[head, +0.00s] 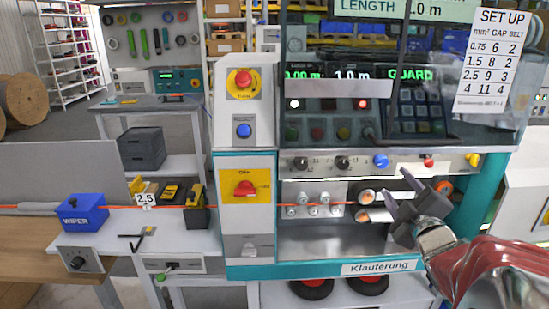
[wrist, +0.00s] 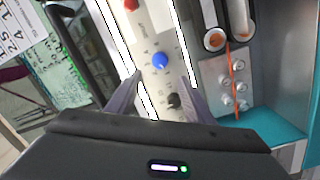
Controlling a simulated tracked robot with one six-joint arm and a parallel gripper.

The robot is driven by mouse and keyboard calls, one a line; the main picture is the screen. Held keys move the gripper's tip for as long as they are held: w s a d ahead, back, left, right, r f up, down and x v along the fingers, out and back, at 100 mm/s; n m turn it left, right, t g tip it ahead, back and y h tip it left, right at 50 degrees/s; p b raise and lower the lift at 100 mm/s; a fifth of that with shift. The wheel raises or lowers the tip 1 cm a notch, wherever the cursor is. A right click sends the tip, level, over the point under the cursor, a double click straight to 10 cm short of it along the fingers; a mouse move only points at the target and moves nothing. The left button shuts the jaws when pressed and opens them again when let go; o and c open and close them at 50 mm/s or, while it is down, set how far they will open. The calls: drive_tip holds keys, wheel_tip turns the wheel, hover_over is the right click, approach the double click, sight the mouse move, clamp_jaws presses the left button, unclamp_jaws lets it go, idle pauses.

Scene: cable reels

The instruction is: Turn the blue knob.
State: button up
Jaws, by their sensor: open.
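The blue knob (head: 380,160) sits on the light control strip of the machine, between a black knob (head: 342,162) and a red knob (head: 428,162). In the wrist view the blue knob (wrist: 160,62) lies ahead of the fingertips, roughly midway between them. My gripper (head: 398,185) is open and empty, in front of the machine, slightly below and right of the blue knob in the head view. Its two fingers also show in the wrist view (wrist: 163,84), apart from each other. No contact with the knob is visible.
Rollers (head: 376,205) and an orange cable (head: 330,204) lie below the strip. A dark transparent guard (head: 400,75) is above it. A yellow knob (head: 473,160) is at the strip's right end. A separate blue button (head: 243,130) is on the left column.

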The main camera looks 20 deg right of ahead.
sight(381, 164)
drive_tip(key=x, duration=1.1)
drive_tip(key=shift+w, duration=0.15)
drive_tip(key=shift+c, duration=0.5)
drive_tip(key=c, duration=0.9)
